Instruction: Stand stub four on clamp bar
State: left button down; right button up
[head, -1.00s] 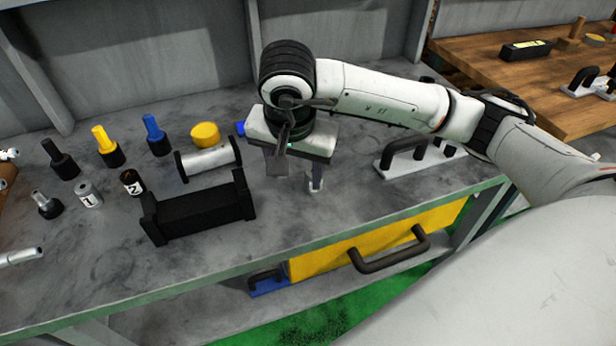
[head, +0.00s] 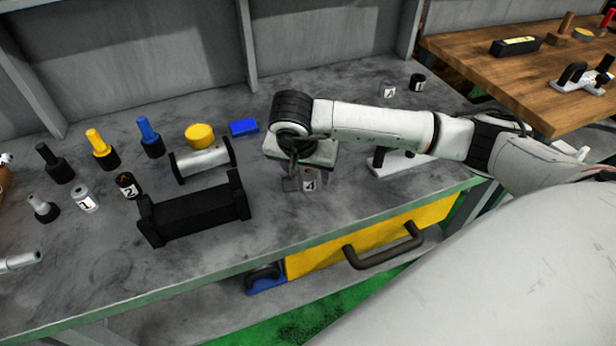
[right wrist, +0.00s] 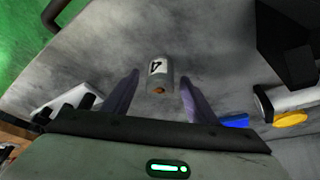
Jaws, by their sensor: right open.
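Stub four (head: 309,185), a small grey cylinder with a white "4" label, stands on the grey bench near its front edge. In the right wrist view stub four (right wrist: 160,70) lies in line with the gap between the fingers. My right gripper (head: 307,179) is open around or just above it; contact is not visible. The right wrist view shows both fingers (right wrist: 160,84) apart, with clear space on either side of the stub. No part is clearly marked as the clamp bar; a white plate with black handles (head: 405,165) lies right of the gripper, partly hidden by my arm.
Left of the gripper are a black cradle (head: 195,213), a silver roller (head: 203,160), a yellow disc (head: 199,135) and a blue block (head: 243,127). Stubs one (head: 86,200) and two (head: 128,186) stand farther left. Two more stubs (head: 388,89) stand behind my arm.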

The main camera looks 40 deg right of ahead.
grip_shut()
jog(key=shift+w+r, duration=0.1)
jog(key=shift+r, duration=0.05)
